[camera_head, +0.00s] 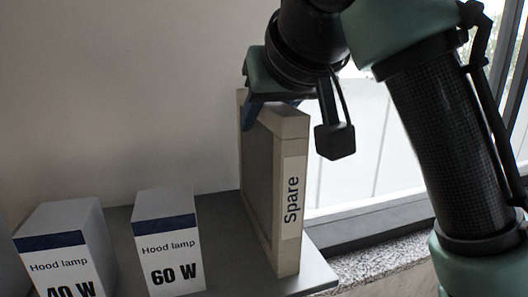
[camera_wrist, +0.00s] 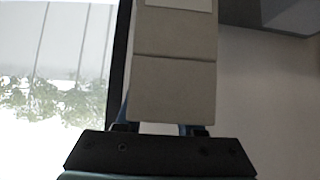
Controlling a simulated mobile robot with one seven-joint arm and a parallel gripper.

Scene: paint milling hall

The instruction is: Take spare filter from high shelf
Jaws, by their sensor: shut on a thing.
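The spare filter (camera_head: 287,223) is a flat framed panel with a beige frame, a grey face and a white label reading "Spare". It stands upright at the right end of the grey shelf (camera_head: 222,243). My gripper (camera_head: 258,112) comes from above and is shut on the filter's top edge; the fingers are mostly hidden by the frame and the hand. In the wrist view, the beige filter edge (camera_wrist: 174,90) lies between the two fingers (camera_wrist: 160,128). I cannot tell whether its bottom touches the shelf.
Two lamp boxes stand left of the filter: the 60 W box (camera_head: 167,240) and the 40 W box (camera_head: 66,248). A window (camera_head: 362,150) with a speckled stone sill (camera_head: 385,262) lies to the right, close to the filter. The wall (camera_head: 120,90) is behind.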

